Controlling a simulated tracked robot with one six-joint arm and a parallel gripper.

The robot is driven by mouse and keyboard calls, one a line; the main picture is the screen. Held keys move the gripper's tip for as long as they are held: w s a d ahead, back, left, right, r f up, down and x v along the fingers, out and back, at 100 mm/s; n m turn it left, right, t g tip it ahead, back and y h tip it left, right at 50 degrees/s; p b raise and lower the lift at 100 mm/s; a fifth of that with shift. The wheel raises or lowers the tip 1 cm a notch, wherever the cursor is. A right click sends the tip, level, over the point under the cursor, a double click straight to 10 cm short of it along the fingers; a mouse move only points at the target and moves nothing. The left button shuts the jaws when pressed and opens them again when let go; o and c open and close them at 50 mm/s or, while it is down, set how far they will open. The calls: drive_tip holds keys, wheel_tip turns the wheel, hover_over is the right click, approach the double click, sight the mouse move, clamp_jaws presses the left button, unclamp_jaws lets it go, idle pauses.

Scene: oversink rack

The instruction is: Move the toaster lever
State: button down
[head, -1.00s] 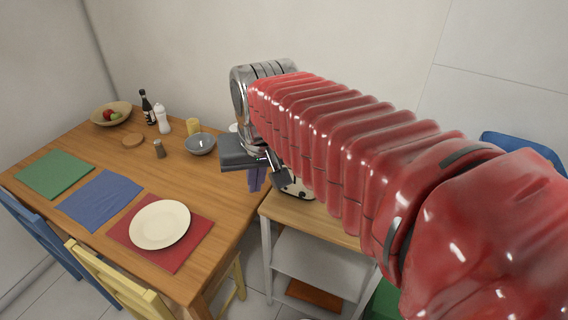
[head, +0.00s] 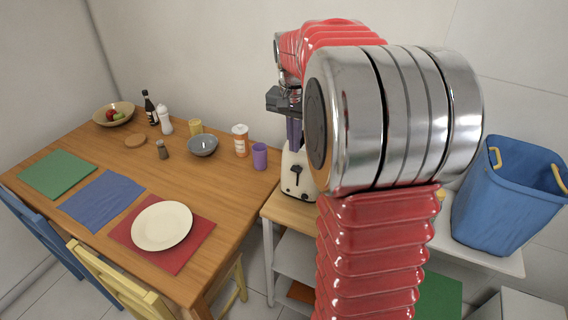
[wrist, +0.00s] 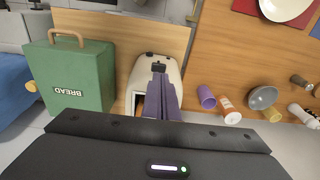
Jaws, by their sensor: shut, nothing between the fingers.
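The cream toaster (head: 291,187) stands on the small wooden-topped stand; my arm hides its right part in the head view. Its dark lever (head: 296,171) is on the face toward the camera. In the wrist view the toaster (wrist: 143,68) lies ahead of my fingers, with the dark lever (wrist: 158,67) close by their tips. My gripper (head: 294,146) has purple fingers, pointing down above the toaster. In the wrist view my gripper (wrist: 160,80) is shut and empty. I cannot tell whether the fingertips touch the toaster or lever.
A green bread box (wrist: 75,75) stands beside the toaster. A purple cup (head: 260,156), an orange-and-white jar (head: 240,141) and a grey bowl (head: 203,146) are on the dining table to its left. A blue bin (head: 505,200) stands at the right.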

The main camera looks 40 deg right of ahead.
sight(296, 169)
drive_tip(key=shift+d+f, duration=0.1)
drive_tip(key=shift+d, duration=0.1)
drive_tip(key=shift+f, duration=0.1)
drive_tip(key=shift+w+d+f, duration=0.1)
drive_tip(key=shift+d+f, duration=0.05)
drive_tip(key=shift+f, duration=1.55)
drive_tip(key=shift+w+d+f, duration=0.1)
drive_tip(key=shift+d+f, duration=0.05)
drive_tip(key=shift+f, duration=1.55)
wheel_tip(296, 169, down, 6)
drive_tip(key=s+a, duration=0.1)
drive_tip(key=a, duration=0.1)
drive_tip(key=shift+s+a+r, duration=0.2)
drive_tip(key=shift+s+a, duration=0.05)
drive_tip(key=shift+a, duration=0.05)
